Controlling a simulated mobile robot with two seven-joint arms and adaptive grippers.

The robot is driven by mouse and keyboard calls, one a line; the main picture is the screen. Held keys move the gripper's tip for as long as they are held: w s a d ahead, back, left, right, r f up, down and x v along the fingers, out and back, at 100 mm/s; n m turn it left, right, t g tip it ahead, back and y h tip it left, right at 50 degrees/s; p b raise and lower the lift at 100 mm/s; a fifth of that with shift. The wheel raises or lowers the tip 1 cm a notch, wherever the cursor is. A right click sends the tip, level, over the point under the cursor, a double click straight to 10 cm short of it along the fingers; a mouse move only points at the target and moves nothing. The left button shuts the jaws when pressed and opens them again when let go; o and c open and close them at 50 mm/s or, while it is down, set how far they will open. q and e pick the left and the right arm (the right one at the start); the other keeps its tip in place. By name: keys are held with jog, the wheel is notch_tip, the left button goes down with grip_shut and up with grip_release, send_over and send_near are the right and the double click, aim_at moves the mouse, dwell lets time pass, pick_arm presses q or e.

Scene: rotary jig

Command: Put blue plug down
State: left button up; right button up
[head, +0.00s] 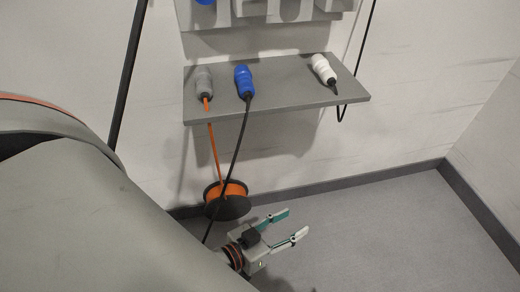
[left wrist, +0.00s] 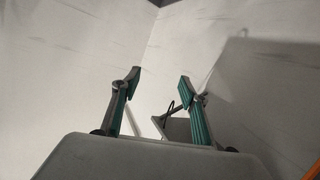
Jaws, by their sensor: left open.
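The blue plug (head: 244,80) lies on the grey wall shelf (head: 290,94), between the grey plug (head: 204,83) and the white plug (head: 323,68). A black cable runs from the blue plug down over the shelf's front edge. My left gripper (head: 288,224) is below and in front of the shelf, well apart from the blue plug. Its two fingers with green pads are spread with nothing between them. The left wrist view shows the same open fingers (left wrist: 158,83) against the wall. My right gripper is in neither view.
An orange cable reel (head: 236,190) stands by the wall under the shelf, with its cable rising to the grey plug. Sockets (head: 285,10) are on the wall above the shelf. Floor to the right (head: 400,220) is clear.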

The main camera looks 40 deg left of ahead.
pick_arm(q)
jog(key=s+a+f+m+g+y, duration=0.1)
jog(key=s+a+f+g, duration=0.1)
jog(key=f, duration=0.3)
jog(key=s+a+f+m+g+y, duration=0.1)
jog(key=s+a+f+m+g, duration=0.1)
jog(key=s+a+f, duration=0.1)
notch_tip(320, 180, down, 3)
jog(key=shift+s+r, duration=0.15)
jog(key=shift+s, duration=0.75)
jog(key=r+p, duration=0.2)
jog(key=d+r+p, duration=0.1)
jog(key=r+p, duration=0.1)
jog(key=p, duration=0.1)
jog(key=shift+s+d, duration=0.15)
jog(key=shift+s, duration=0.05)
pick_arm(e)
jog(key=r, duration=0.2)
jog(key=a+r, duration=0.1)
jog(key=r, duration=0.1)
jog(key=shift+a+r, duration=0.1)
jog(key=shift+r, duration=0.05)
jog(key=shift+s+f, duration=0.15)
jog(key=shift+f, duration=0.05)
